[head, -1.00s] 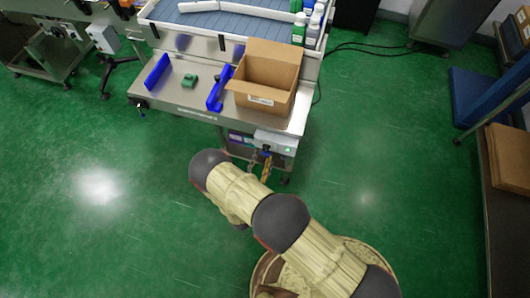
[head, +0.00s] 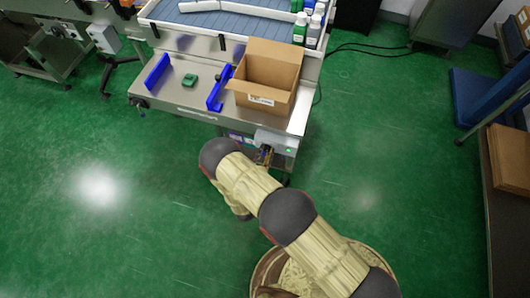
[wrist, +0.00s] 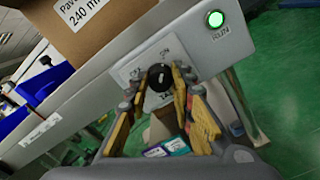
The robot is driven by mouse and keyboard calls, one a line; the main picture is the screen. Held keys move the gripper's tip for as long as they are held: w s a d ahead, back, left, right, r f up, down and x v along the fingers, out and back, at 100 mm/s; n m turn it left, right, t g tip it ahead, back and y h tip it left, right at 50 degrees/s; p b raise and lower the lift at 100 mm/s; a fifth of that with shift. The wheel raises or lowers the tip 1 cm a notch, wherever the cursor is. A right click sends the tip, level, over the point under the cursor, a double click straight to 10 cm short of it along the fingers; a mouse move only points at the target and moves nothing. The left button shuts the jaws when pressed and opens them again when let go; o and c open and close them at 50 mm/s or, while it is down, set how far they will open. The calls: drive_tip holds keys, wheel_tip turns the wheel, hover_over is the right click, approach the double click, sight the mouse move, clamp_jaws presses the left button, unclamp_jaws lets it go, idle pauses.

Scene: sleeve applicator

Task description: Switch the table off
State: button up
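The table (head: 190,108) is a steel bench with a white-grey control box (head: 285,143) under its front right edge. In the wrist view the box's panel (wrist: 230,52) carries a lit green lamp marked RUN (wrist: 215,18) and a black rotary knob (wrist: 160,77) on a plate with position labels. I cannot tell which label the knob points at. My gripper (wrist: 159,82) has its yellow-padded fingers either side of the knob, apart, with slight gaps seeming to show. In the head view my gripper (head: 264,156) is at the box, partly hidden by my arm.
An open cardboard box (head: 267,78), blue guides (head: 157,72) and a green object (head: 190,80) are on the tabletop. Small coloured packs (wrist: 175,146) lie below the control box.

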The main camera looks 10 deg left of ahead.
clamp_jaws()
drive_tip(key=shift+n, duration=0.4)
drive_tip(key=n+b, duration=0.1)
drive_tip(key=n, duration=0.2)
drive_tip(key=shift+n, duration=0.3)
drive_tip(key=n+b, duration=0.1)
drive_tip(key=n, duration=0.2)
drive_tip(key=shift+n, duration=0.3)
drive_tip(key=n+b, duration=0.1)
drive_tip(key=n, duration=0.4)
drive_tip(key=shift+a, duration=0.1)
drive_tip(key=shift+n, duration=2.5)
drive_tip(key=o, duration=0.6)
unclamp_jaws()
